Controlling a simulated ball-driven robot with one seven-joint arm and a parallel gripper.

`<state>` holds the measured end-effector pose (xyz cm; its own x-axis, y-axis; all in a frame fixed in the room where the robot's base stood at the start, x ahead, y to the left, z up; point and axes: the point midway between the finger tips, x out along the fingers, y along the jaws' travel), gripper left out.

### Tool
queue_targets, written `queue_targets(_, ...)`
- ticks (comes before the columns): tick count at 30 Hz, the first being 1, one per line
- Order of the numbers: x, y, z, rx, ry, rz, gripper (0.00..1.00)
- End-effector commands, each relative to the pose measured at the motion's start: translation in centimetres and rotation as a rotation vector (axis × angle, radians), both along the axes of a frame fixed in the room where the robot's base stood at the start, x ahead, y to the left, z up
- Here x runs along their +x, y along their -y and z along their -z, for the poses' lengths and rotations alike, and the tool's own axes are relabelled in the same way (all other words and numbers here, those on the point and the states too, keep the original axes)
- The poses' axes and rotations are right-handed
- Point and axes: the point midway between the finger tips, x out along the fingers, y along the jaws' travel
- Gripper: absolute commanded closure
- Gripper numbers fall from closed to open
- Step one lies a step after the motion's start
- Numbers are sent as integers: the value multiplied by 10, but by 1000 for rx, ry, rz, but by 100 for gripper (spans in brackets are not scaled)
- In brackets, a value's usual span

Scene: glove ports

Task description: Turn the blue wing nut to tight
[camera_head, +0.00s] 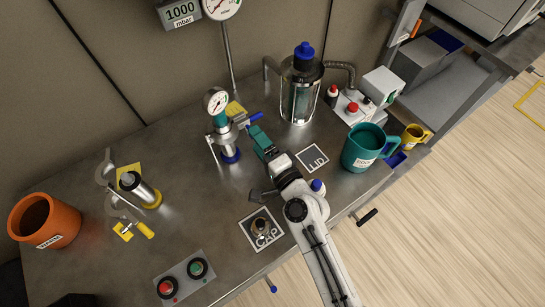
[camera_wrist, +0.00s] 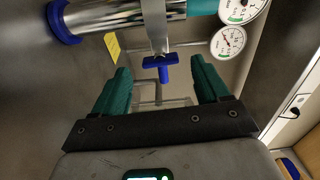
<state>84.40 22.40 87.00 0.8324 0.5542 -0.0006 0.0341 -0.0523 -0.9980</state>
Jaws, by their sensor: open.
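The blue wing nut (camera_head: 256,117) sits on the clamp of a small upright metal vessel (camera_head: 229,145) with a teal top and a gauge. In the wrist view the wing nut (camera_wrist: 160,66) is a blue T shape on a metal stem, centred between my teal fingertips and beyond them. My gripper (camera_head: 259,134) is open and empty, close to the wing nut on its near side. The wrist view shows both fingers of my gripper (camera_wrist: 161,82) wide apart, one on each side, not touching the nut. The nut's thread is hidden.
A glass vessel (camera_head: 300,98) with a blue cap stands behind right. A teal mug (camera_head: 362,150) is right of my arm.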

Motion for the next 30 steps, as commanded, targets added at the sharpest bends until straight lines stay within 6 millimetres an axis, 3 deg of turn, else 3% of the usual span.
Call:
queue_targets(6, -37, 24, 4, 1, -2, 2, 26)
queue_targets(13, -64, 43, 3, 1, -2, 2, 26)
queue_targets(30, -73, 49, 0, 0, 0, 1, 26)
